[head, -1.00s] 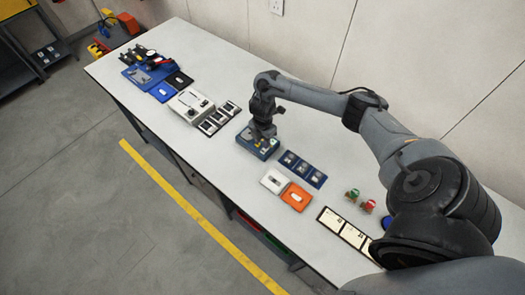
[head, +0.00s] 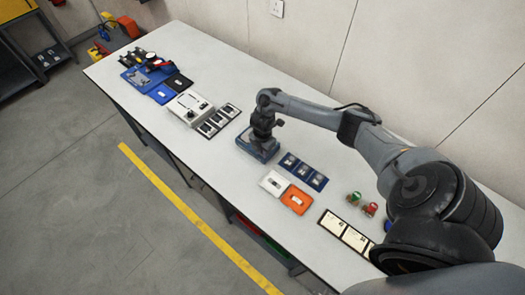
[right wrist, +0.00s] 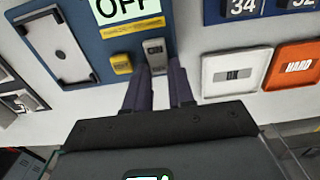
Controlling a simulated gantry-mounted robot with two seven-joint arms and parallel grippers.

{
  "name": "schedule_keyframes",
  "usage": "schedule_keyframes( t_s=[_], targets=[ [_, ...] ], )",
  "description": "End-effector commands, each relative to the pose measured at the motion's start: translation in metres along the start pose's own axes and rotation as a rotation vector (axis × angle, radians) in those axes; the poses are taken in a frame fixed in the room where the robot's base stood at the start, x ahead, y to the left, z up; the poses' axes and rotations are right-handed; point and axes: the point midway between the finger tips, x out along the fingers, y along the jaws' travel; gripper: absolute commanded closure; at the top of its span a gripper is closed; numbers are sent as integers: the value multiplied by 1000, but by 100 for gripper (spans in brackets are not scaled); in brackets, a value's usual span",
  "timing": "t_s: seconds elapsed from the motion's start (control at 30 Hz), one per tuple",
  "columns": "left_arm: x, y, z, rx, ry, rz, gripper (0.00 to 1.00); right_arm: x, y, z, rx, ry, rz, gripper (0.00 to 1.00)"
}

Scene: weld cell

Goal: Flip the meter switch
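The meter is a blue box (head: 258,155) on the bench in the head view, mostly hidden by my right gripper (head: 262,140) over it. I cannot tell whether a finger touches the switch. My left gripper is not in view.
A white panel (head: 273,182) and an orange panel (head: 297,200) lie near the meter, with blue number cards (head: 303,171) beside them. A white device (head: 190,107) stands further left. Red and green knobs (head: 370,208) sit at the right. The bench behind the meter is clear.

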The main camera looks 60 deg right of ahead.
Motion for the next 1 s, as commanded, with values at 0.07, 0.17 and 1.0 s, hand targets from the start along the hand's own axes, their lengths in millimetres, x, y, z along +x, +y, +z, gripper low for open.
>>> schedule_keyframes(
  t_s=[0.07, 0.17, 1.0],
  targets=[
    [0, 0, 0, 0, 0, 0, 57, 0, 0, 0, 0, 0, 0, 100],
    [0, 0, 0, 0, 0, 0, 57, 0, 0, 0, 0, 1, 0, 100],
    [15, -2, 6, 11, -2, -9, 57, -4, 0, 8, -1, 298, 0, 100]
  ],
)
